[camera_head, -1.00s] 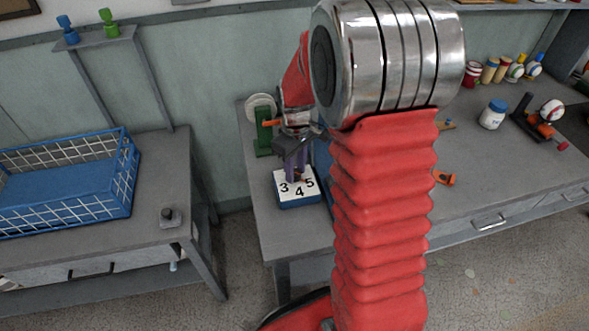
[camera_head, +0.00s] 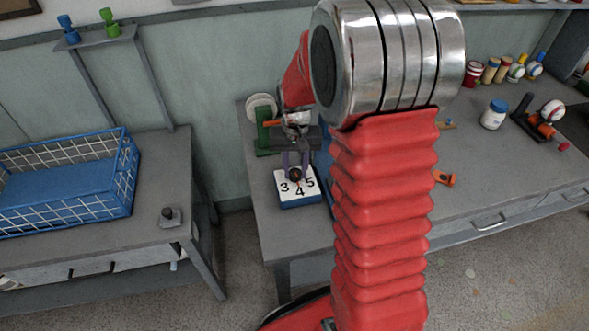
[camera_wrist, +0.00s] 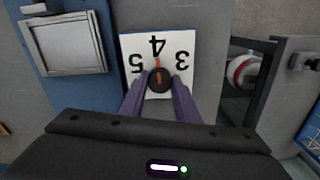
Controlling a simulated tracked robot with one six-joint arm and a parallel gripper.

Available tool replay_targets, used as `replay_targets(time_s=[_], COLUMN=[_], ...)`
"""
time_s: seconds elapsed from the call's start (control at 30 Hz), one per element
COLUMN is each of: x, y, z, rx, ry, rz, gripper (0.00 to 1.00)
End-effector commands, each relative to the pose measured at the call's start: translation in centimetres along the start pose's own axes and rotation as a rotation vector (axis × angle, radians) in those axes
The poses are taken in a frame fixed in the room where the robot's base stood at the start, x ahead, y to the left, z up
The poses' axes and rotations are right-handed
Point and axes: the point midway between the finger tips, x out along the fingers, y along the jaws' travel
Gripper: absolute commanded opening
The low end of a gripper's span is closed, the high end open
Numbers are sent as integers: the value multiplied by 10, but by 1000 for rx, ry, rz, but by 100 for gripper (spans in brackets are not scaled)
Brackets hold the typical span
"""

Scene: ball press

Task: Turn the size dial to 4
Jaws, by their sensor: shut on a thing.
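The size dial is a white plate (camera_head: 284,200) with black numbers 3, 4 and 5 on a blue base. The plate appears upside down in the wrist view (camera_wrist: 183,48). Its round dark knob (camera_wrist: 158,80) has an orange mark, and an orange pointer sticks out from it toward the 4. The knob also shows in the head view (camera_head: 296,174). My gripper (camera_head: 296,177) is over the plate with its purple fingers on both sides of the knob, shut on it. The fingers also show in the wrist view (camera_wrist: 160,83).
A green post (camera_head: 263,132) stands behind the dial on the grey bench (camera_head: 262,220). In the wrist view, a blue panel with a grey plate (camera_wrist: 65,45) lies left and a dark frame with a ball (camera_wrist: 243,70) right. A blue basket (camera_head: 70,185) sits on the left table.

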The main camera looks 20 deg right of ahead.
Motion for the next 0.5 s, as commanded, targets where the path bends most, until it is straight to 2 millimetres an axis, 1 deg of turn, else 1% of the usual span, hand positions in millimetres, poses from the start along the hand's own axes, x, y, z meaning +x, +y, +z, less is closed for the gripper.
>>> replay_targets(time_s=[0.2,0.5], x=[0,0], y=[-1,-1], z=[0,0], rx=[49,56], ry=[1,1], rz=[-1,-1], gripper=[6,6])
